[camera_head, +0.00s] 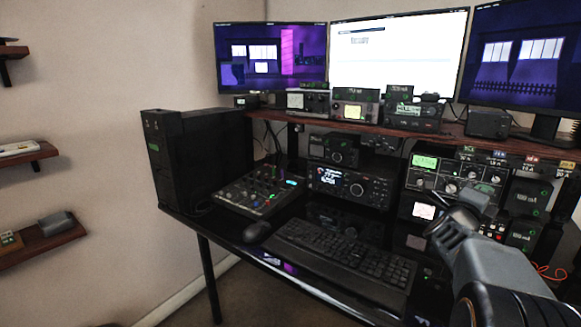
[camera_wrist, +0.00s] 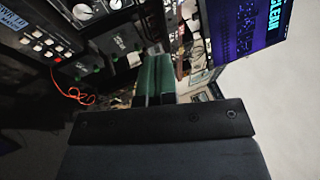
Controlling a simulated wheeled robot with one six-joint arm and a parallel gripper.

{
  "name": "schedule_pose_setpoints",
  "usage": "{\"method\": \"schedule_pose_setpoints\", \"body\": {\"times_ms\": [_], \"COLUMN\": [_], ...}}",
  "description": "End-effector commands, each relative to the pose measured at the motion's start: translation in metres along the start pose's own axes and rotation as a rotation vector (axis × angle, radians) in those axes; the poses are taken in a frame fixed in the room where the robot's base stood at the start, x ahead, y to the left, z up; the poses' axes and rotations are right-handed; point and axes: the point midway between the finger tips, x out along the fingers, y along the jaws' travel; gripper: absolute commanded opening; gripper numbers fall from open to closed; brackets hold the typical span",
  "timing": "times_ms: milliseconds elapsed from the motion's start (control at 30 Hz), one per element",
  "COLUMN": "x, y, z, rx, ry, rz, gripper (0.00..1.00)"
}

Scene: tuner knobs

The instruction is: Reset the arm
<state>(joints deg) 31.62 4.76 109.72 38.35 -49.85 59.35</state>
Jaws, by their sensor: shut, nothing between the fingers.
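My gripper (camera_head: 446,225) is at the right of the head view, in front of the radio equipment on the desk. It is shut and empty. In the wrist view the dark gripper body fills the lower middle, and the green-tinted fingers (camera_wrist: 153,78) lie together above it. A rack radio with a green display and several knobs (camera_head: 458,178) stands behind my gripper in the head view. Knobs on a panel (camera_wrist: 84,11) also show at the upper left of the wrist view. I cannot tell whether the fingertips touch anything.
The black desk holds a keyboard (camera_head: 344,256), a mouse (camera_head: 257,232), a mixer (camera_head: 262,190) and a computer tower (camera_head: 196,157). A wooden shelf (camera_head: 375,130) carries small radios and monitors above. An orange cable (camera_wrist: 73,95) hangs by the equipment. Floor at the lower left is clear.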

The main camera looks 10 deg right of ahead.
Motion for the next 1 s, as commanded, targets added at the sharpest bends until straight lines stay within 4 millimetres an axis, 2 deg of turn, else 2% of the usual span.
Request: {"method": "schedule_pose_setpoints", "body": {"times_ms": [33,167,267,367,467,567,600,667,700,800,900,1000], "x": [-0.002,-0.017,-0.037,-0.064,-0.105,-0.163,-0.19,-0.229,-0.253,-0.3,-0.332,-0.351], "y": [-0.012,-0.022,-0.032,-0.043,-0.058,-0.076,-0.082,-0.091,-0.095,-0.105,-0.113,-0.118], "z": [0.009,0.038,0.064,0.092,0.118,0.137,0.139,0.136,0.129,0.106,0.08,0.058], "rx": [-0.026,-0.115,-0.21,-0.332,-0.497,-0.724,-0.825,-0.97,-1.068,-1.285,-1.455,-1.576], "ry": [-0.039,-0.166,-0.299,-0.46,-0.669,-0.943,-1.062,-1.244,-1.353,-1.588,-1.771,-1.9], "rz": [0.021,0.097,0.164,0.231,0.298,0.359,0.38,0.392,0.397,0.396,0.386,0.377], "gripper": [0.0,0.0,0.0,0.0,0.0,0.0,0.0,0.0,0.0,0.0,0.0,0.0]}}
